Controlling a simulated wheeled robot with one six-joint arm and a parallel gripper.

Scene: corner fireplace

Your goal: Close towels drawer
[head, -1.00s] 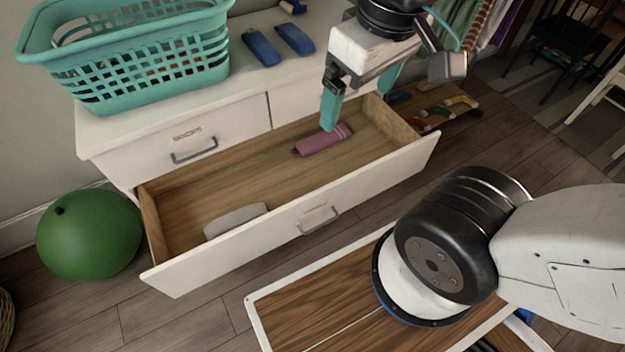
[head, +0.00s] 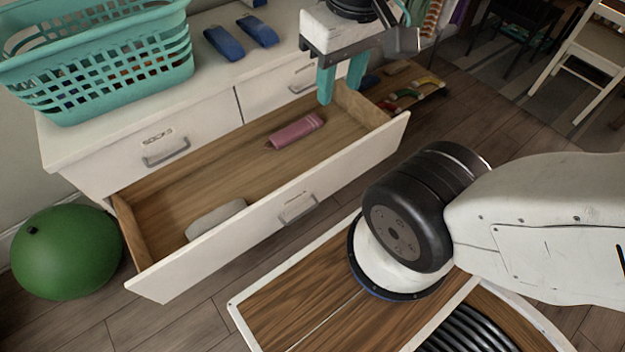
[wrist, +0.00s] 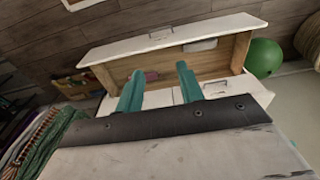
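The open drawer (head: 290,205) is the wide lower drawer of a white dresser, pulled far out, with a label and a grey handle (head: 298,208) on its front. A rolled pink towel (head: 297,132) and a rolled pale towel (head: 216,219) lie inside it. The drawer front also shows in the wrist view (wrist: 175,37), with its handle facing away from the dresser. My gripper (head: 341,88) has two teal fingers, spread apart and empty, above the drawer's right end. In the wrist view the fingers (wrist: 155,82) point toward the drawer. The drawer label is too small to read surely.
A teal laundry basket (head: 110,70) and blue rolled items (head: 224,42) stand on the dresser top. The socks drawer (head: 165,150) above is shut. A green ball (head: 65,252) sits left on the floor. A low rack (head: 410,95) with coloured items stands at right.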

